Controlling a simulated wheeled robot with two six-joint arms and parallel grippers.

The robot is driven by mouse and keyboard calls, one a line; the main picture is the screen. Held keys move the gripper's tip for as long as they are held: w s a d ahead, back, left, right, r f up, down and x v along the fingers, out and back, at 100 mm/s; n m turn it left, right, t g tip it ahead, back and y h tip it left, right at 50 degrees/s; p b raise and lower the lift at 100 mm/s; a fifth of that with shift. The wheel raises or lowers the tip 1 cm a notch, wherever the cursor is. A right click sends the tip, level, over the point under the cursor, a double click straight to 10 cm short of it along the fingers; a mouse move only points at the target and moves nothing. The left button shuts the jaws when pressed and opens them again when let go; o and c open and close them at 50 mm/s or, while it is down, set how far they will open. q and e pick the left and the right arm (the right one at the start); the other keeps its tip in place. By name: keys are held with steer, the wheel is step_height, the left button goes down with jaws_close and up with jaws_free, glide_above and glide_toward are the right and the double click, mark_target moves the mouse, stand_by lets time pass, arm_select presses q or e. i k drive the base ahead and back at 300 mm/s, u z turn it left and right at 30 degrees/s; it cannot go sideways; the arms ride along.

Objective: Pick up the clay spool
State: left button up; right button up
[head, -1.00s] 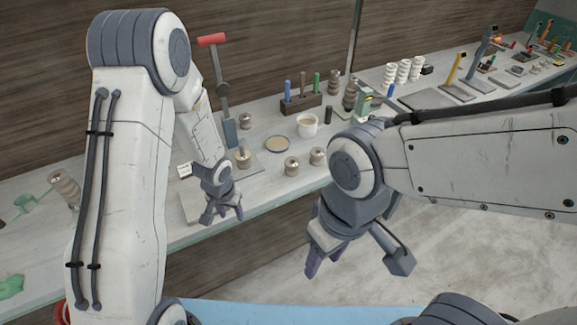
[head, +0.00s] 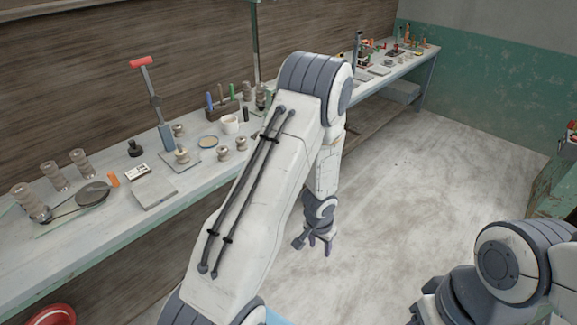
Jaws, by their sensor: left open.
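Several small beige-grey spool-shaped pieces stand on the long bench. One spool (head: 182,155) is on a flat plate below the red-handled lever press, and two more, a near one (head: 222,154) and another (head: 241,143), stand just right of it. I cannot tell which is the clay spool. My left gripper (head: 316,243) is open and empty over the floor, to the right of the bench and apart from the spools. My right arm is at the lower right; its gripper (head: 424,303) shows only in part at the bottom edge, its jaws unclear.
The bench (head: 105,232) runs from lower left to the back. The lever press (head: 160,115), a white cup (head: 229,125), a tool rack (head: 222,107) and a dark round pan (head: 92,193) stand on it. My left arm hides part of the bench edge. The floor (head: 420,170) at right is clear.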

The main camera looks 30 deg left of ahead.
mark_target(222, 156)
steer(key=z, duration=0.1)
steer(key=i, duration=1.8)
steer(key=u, duration=1.45)
steer(key=i, duration=1.05)
steer(key=u, duration=0.75)
